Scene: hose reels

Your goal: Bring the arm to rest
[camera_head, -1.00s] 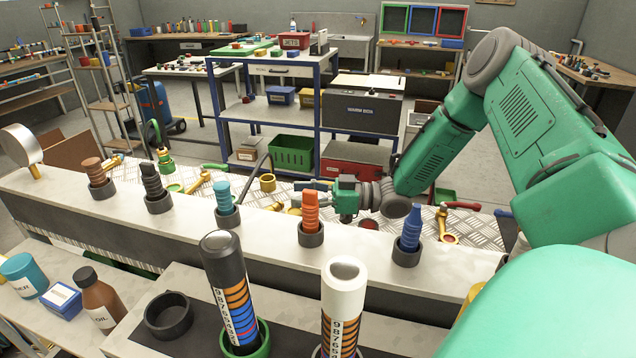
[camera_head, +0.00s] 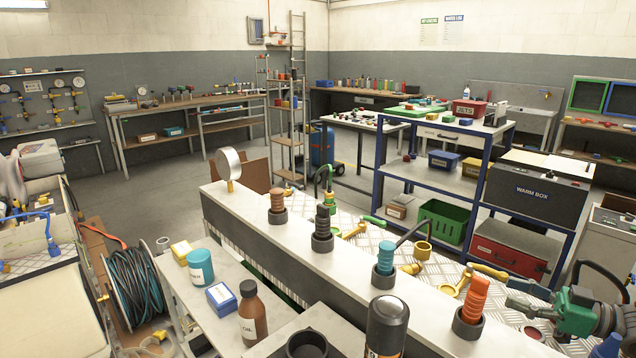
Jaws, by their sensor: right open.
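My right gripper (camera_head: 512,296) is at the lower right of the head view, just to the right of and beyond the orange nozzle (camera_head: 474,296). Its dark fingers point left and are apart, with nothing seen between them. The orange nozzle stands upright in a dark cup on the long pale ledge (camera_head: 330,268). I cannot tell whether a finger touches anything. My left gripper is not in view.
A teal nozzle (camera_head: 386,257), a dark nozzle (camera_head: 323,221) and a brown nozzle (camera_head: 278,199) stand along the ledge. A round gauge (camera_head: 229,165) is at its far end. Brass fittings lie on the metal tread plate beyond. A hose reel (camera_head: 138,285) stands at lower left.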

